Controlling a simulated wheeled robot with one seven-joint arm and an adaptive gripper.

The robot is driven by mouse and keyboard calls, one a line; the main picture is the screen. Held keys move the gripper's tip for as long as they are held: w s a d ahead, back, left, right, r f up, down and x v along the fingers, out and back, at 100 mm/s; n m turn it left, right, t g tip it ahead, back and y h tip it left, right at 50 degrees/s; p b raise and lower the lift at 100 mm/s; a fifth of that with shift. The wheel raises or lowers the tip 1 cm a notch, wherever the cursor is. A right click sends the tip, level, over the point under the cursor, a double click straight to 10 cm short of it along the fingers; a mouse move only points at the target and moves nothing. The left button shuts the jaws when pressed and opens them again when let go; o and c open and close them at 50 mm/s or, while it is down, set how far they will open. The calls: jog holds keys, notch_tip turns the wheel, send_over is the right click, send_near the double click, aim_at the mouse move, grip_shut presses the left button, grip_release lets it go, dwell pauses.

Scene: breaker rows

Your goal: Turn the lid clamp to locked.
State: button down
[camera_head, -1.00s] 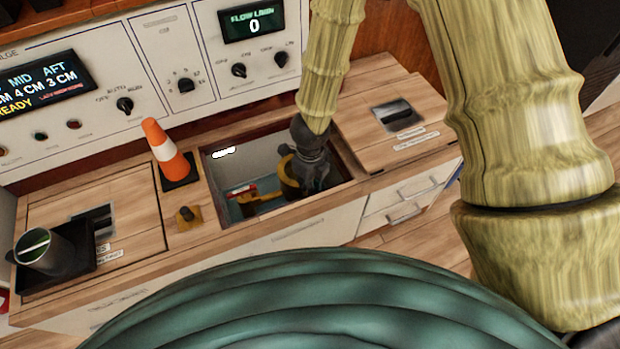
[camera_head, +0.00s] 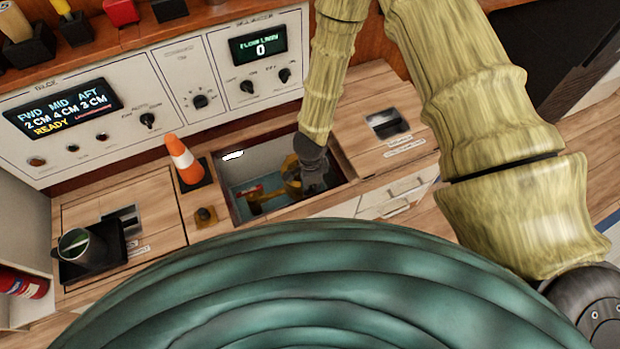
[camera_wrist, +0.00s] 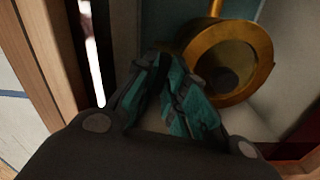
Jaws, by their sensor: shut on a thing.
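An open hatch (camera_head: 236,207) in the wooden counter holds brass strainer fittings (camera_head: 291,178) with a yellow-brass arm (camera_head: 262,197). My gripper (camera_head: 310,180) reaches down into the hatch, close beside the brass body. In the wrist view my gripper (camera_wrist: 162,85) has its teal-padded fingers drawn close together, shut on the lid clamp, which is mostly hidden between and beneath them. A round brass ring (camera_wrist: 230,62) with a dark opening lies just right of the fingers. The clamp's exact angle cannot be told.
A cup (camera_head: 82,248) sits in a black tray at far left. The control panel (camera_head: 165,95) rises behind. Wooden hatch edges (camera_wrist: 45,55) stand close around my gripper.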

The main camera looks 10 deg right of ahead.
jog(key=shift+n+p, duration=0.85)
jog(key=shift+n, duration=0.25)
jog(key=c, duration=1.5)
grip_release()
jog(key=shift+r, duration=6)
